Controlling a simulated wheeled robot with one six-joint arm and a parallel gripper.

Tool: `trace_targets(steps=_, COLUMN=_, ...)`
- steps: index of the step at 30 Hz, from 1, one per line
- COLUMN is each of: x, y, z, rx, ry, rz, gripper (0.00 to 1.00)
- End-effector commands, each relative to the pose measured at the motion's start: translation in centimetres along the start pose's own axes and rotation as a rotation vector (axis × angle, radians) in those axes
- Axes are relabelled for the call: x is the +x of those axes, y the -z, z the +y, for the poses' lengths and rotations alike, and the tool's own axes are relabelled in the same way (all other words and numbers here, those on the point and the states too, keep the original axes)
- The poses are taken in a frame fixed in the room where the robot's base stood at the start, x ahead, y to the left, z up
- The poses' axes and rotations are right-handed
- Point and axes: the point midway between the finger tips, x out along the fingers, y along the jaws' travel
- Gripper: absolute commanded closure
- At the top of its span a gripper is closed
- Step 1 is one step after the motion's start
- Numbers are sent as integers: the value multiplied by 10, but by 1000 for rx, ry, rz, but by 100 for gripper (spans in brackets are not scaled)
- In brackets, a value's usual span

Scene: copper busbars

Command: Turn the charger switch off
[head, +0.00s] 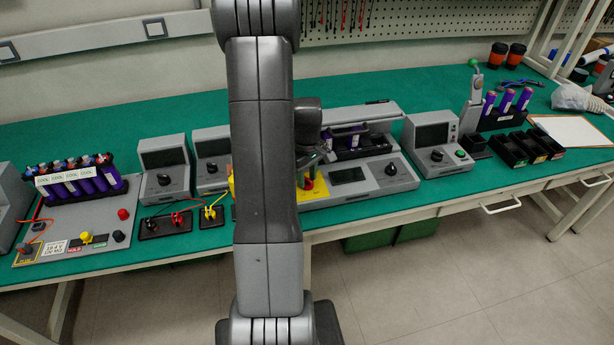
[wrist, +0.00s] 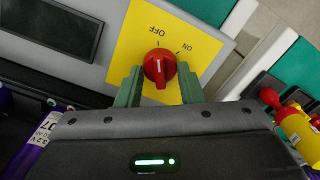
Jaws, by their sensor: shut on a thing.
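The charger switch is a red knob (wrist: 159,66) on a yellow plate (wrist: 122,50) marked OFF and ON. In the wrist view its white line is roughly in line with the OFF mark, and the ON mark is to the right. My gripper (wrist: 160,80) has its green fingers on both sides of the knob and is shut on it. In the head view the red knob (head: 308,182) shows just right of my arm, under my gripper (head: 315,165). The charger (head: 370,182) is a grey box with a dark screen and a black dial.
Grey instrument boxes stand to the left (head: 163,168) and right (head: 437,145) of the charger. A battery panel (head: 75,225) is at the far left, and black bins (head: 525,150) are at the right. My arm hides part of the green bench (head: 450,80).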

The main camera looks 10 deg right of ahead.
Motion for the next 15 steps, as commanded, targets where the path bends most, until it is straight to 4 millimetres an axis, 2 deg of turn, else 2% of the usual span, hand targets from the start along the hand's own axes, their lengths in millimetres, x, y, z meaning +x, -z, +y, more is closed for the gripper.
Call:
trace_targets(steps=11, x=-1, y=0, z=0, rx=-6, ry=-2, rz=1, gripper=89)
trace_targets(steps=12, x=-1, y=0, z=0, rx=-6, ry=-2, rz=1, gripper=62)
trace_targets(steps=15, x=-1, y=0, z=0, rx=-6, ry=-1, rz=1, gripper=44)
